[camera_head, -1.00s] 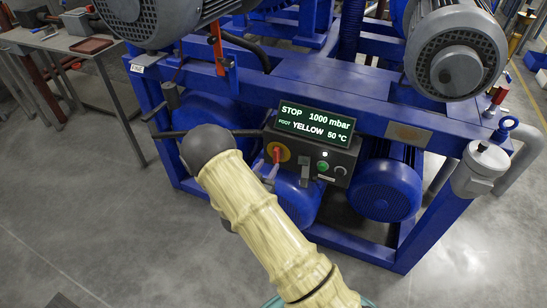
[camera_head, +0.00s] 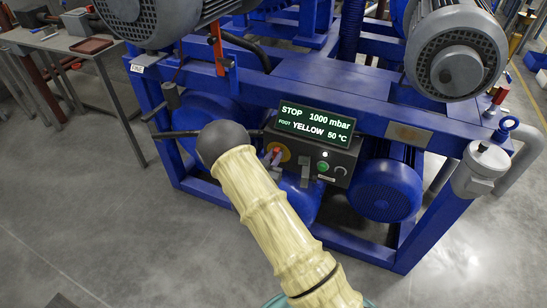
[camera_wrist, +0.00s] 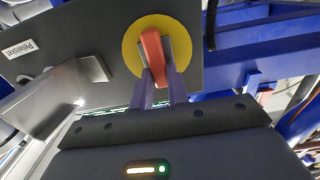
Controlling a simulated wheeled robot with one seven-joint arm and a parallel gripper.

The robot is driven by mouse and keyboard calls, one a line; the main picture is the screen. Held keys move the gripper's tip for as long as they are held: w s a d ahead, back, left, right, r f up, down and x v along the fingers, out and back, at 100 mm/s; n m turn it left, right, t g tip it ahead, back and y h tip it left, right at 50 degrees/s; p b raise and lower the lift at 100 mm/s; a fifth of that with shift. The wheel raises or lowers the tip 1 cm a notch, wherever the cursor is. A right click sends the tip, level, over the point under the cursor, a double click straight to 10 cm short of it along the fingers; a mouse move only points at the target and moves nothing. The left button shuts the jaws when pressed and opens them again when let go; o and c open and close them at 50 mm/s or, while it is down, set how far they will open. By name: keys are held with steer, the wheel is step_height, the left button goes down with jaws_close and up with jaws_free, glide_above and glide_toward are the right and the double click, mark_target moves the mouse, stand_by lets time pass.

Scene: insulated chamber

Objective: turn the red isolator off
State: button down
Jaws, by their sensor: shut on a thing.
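The red isolator (camera_wrist: 153,50) is a red handle on a round yellow plate (camera_wrist: 131,45), on the dark face of a control box. In the wrist view the handle stands nearly upright in the picture. My gripper (camera_wrist: 160,73) is shut on the handle, with its two narrow fingers at the handle's lower end. In the head view the isolator (camera_head: 276,153) is small and partly hidden by my gripper and wrist, so its exact angle is hard to tell there.
The control box (camera_head: 345,158) carries a lit display (camera_head: 315,124) reading STOP, 1000 mbar, YELLOW, 50 °C, and a green button (camera_head: 323,166). A blue frame (camera_head: 440,140) with motors surrounds it. A bracket (camera_wrist: 60,92) juts out in the wrist view. Open floor lies in front.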

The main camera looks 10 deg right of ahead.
steer(key=shift+n, duration=0.5)
steer(key=shift+w+a+f+n+p, duration=0.15)
steer(key=shift+a+f+n+p, duration=0.25)
steer(key=shift+n, duration=2.45)
steer(key=shift+w+a+f+n+p, duration=0.2)
steer(key=shift+n+p, duration=0.35)
steer(key=shift+n, duration=2.35)
steer(key=shift+w+a+f+n+p, duration=0.15)
steer(key=shift+f+n+p, duration=0.3)
steer(key=shift+n, duration=2.4)
steer(key=shift+s, duration=0.1)
steer(key=c, duration=1.4)
jaws_free()
steer(key=shift+r, duration=0.15)
steer(key=shift+o, duration=0.2)
steer(key=v, duration=1.7)
steer(key=shift+s, duration=0.15)
